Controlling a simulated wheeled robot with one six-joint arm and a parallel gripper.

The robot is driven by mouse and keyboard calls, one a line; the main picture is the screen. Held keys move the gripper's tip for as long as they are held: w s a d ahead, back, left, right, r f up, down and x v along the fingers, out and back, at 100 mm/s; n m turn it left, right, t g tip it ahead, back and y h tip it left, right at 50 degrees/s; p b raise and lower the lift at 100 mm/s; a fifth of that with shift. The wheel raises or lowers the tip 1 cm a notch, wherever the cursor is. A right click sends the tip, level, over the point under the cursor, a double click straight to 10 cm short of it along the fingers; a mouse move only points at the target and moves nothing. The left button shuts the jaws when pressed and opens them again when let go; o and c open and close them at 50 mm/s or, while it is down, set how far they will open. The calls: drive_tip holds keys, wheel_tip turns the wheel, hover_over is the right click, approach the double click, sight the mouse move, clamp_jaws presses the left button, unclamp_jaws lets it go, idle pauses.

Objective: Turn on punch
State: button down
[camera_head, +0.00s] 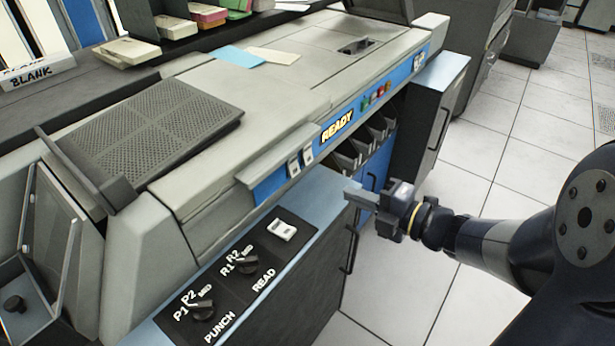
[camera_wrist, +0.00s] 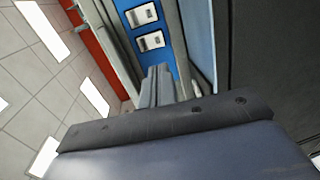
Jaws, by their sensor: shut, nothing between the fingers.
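Two white switches sit side by side on the blue strip, left one (camera_head: 293,166) and right one (camera_head: 308,156). They also show in the wrist view, upper (camera_wrist: 141,15) and lower (camera_wrist: 151,41). A PUNCH knob (camera_head: 202,309), a READ knob (camera_head: 245,265) and a white switch (camera_head: 282,230) are on the lower ledge. My gripper (camera_head: 356,193) is shut and empty, right of and below the blue-strip switches; its fingers (camera_wrist: 158,86) point toward them, apart from the panel.
The lower ledge (camera_head: 318,195) juts out below the strip. Card bins (camera_head: 365,147) and a grey side cabinet (camera_head: 430,110) are behind my gripper. A blue card (camera_head: 241,57) lies on top. The tiled floor (camera_head: 480,170) at right is clear.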

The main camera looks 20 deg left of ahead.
sight(296, 173)
drive_tip(key=b+x, duration=0.1)
drive_tip(key=x, duration=1.1)
drive_tip(key=shift+f+b, duration=0.1)
drive_tip(key=shift+b, duration=0.35)
drive_tip(key=shift+w+a+f+b, duration=0.1)
drive_tip(key=shift+a+f+b, duration=0.15)
drive_tip(key=shift+b, duration=0.6)
drive_tip(key=shift+r, duration=0.3)
drive_tip(key=shift+f, duration=0.1)
